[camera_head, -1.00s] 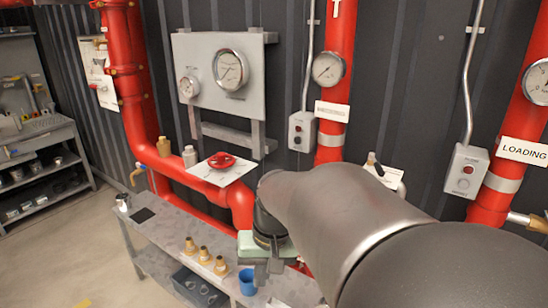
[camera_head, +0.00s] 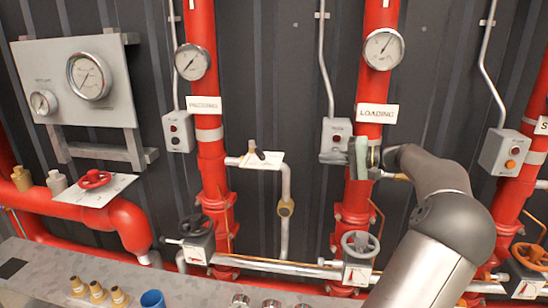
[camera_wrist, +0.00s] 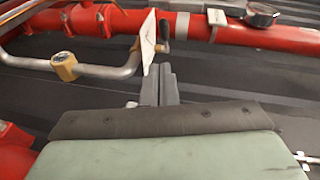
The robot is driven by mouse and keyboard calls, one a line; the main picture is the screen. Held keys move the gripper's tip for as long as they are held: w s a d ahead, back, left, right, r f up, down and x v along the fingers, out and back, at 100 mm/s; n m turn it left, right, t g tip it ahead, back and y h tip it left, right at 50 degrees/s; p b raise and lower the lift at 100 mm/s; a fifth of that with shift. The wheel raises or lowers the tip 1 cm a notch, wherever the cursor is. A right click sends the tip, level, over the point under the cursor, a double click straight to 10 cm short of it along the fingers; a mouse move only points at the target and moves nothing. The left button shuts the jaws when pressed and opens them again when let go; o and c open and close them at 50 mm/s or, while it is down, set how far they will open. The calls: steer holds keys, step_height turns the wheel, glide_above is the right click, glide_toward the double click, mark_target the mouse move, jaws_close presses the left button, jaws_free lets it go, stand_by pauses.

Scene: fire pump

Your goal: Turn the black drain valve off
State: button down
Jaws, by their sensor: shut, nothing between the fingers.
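A small valve with a black lever handle (camera_head: 256,150) sits at a white plate on a grey pipe between the two middle red risers. In the wrist view its dark crank-like handle (camera_wrist: 163,36) stands beside the tilted white plate (camera_wrist: 147,40), just beyond my fingertips. A black handwheel valve (camera_head: 195,225) is lower on the left of these risers. I cannot tell from its markings which is the drain valve. My gripper (camera_head: 325,158) points left in front of the LOADING riser, apart from both. In the wrist view my gripper (camera_wrist: 160,68) is shut and empty.
A grey handwheel (camera_head: 360,243) and an orange handwheel (camera_head: 530,257) are lower right. A red handwheel (camera_head: 95,179) is at left. A switch box (camera_head: 336,134) is close by my gripper. Brass fittings (camera_head: 97,291) and a blue cup (camera_head: 152,299) are on the bench.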

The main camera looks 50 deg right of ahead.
steer(key=s+d, duration=0.1)
steer(key=s, duration=0.1)
steer(key=p, duration=0.5)
glide_toward(257, 150)
steer(key=w+f, duration=0.2)
steer(key=w, duration=0.2)
steer(key=shift+w+a+h, duration=0.15)
steer(key=shift+w+h, duration=0.05)
steer(key=shift+h, duration=0.1)
steer(key=shift+f+m+t+b, duration=0.1)
steer(key=shift+m+t+b, duration=0.2)
steer(key=shift+b, duration=0.3)
